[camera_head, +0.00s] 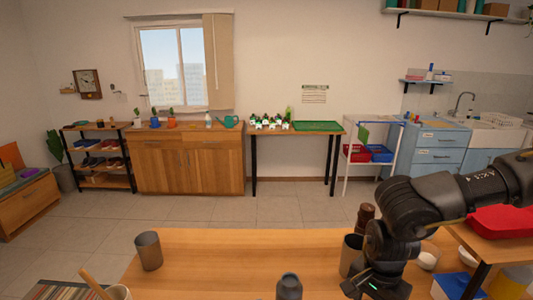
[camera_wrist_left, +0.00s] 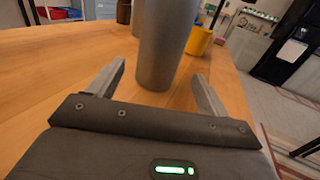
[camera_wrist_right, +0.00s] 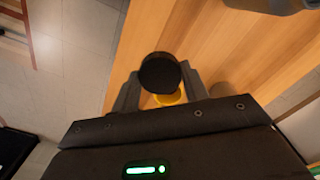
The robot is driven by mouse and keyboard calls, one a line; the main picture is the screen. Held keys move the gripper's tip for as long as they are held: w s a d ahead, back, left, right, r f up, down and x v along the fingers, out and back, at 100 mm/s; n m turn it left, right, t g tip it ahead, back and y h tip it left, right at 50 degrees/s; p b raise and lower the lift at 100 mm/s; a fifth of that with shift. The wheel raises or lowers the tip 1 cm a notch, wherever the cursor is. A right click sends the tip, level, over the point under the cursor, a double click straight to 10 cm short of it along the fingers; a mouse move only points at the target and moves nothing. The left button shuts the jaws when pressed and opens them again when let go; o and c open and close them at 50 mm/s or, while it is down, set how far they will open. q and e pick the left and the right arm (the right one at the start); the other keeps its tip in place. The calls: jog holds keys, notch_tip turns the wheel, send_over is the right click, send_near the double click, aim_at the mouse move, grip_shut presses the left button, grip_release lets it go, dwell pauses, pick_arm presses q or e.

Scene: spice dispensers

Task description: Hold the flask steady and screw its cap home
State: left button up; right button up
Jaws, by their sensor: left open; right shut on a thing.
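The grey flask (camera_wrist_left: 165,45) stands upright on the wooden table in the left wrist view, its top cut off by the picture edge. A dark grey flask-like shape with a narrower top (camera_head: 289,287) shows at the bottom edge of the head view. My left gripper (camera_wrist_left: 157,85) is open, with one finger on each side of the flask's lower part and gaps visible. My right gripper (camera_wrist_right: 160,88) is shut on a dark round cap (camera_wrist_right: 160,72). In the head view the right gripper's body (camera_head: 378,283) is at the lower right; the cap cannot be made out there.
On the table (camera_head: 220,265) stand a grey-brown cup (camera_head: 148,250), a dark grey cup (camera_head: 350,257) and a brown bottle (camera_head: 365,217). A yellow cup (camera_wrist_left: 198,41) is right of the flask in the left wrist view. The table's left middle is clear.

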pick_arm(q)
jog(key=b+x, duration=0.1)
jog(key=x, duration=0.2)
jog(key=b+x, duration=0.1)
jog(key=x, duration=0.2)
jog(key=shift+f, duration=0.2)
pick_arm(e)
notch_tip(320, 180, down, 2)
jog(key=shift+d+f, duration=0.1)
jog(key=shift+f, duration=0.15)
pick_arm(q)
jog(key=shift+b+x, duration=0.5)
jog(key=shift+x, duration=0.3)
pick_arm(e)
jog(key=shift+w+f, duration=0.1)
jog(key=shift+f, duration=0.25)
pick_arm(q)
jog(key=shift+r, duration=0.15)
jog(key=shift+c, duration=0.5)
jog(key=c, duration=0.6)
